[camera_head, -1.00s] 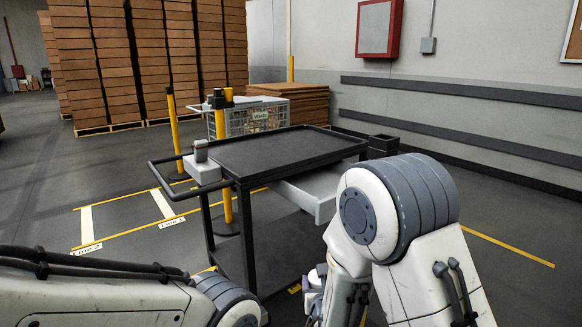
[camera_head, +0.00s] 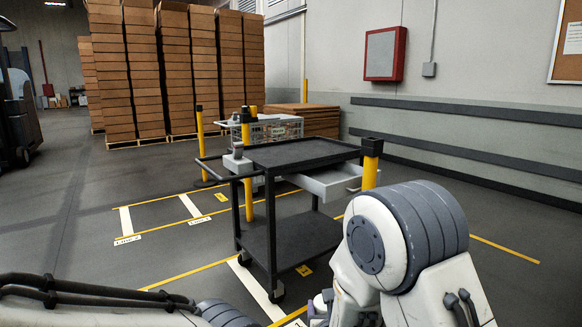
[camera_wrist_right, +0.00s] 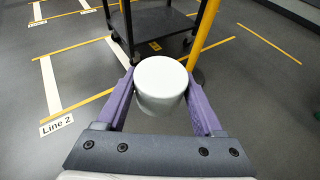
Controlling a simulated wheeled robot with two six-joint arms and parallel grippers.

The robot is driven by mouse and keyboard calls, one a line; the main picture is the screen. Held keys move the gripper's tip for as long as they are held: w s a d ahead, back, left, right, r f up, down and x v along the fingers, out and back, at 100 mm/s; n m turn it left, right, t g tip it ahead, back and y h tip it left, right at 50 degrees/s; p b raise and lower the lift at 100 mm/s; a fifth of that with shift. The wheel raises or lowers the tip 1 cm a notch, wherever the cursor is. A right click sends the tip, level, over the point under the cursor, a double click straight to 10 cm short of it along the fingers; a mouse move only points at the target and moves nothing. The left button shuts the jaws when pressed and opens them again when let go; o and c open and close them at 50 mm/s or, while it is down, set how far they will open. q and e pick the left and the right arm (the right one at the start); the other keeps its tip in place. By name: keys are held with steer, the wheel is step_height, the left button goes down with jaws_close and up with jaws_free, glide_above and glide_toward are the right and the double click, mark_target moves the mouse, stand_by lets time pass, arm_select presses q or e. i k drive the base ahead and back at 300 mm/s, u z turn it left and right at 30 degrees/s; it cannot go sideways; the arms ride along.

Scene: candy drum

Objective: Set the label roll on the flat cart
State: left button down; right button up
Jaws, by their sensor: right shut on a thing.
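My right gripper (camera_wrist_right: 160,100) is shut on the label roll (camera_wrist_right: 160,82), a plain white cylinder held between its purple fingers, seen in the right wrist view. In the head view the label roll (camera_head: 320,302) shows only in small part beside my right arm. The flat cart looks to be the black cart (camera_head: 303,151) with a flat, bare top and a lower shelf; it stands ahead, apart from the roll. Part of it also shows in the wrist view (camera_wrist_right: 155,20). My left arm shows at lower left, but its gripper is out of view.
A grey drawer (camera_head: 335,181) juts from the cart's right side. A yellow post (camera_head: 371,165) stands close to that side. A wire basket (camera_head: 275,130) and stacked brown boxes (camera_head: 190,70) are behind. Open floor lies left; a forklift (camera_head: 18,115) is at the far left.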

mark_target(307, 154)
steer(key=u, duration=0.8)
steer(key=i, duration=1.7)
steer(key=z, duration=0.75)
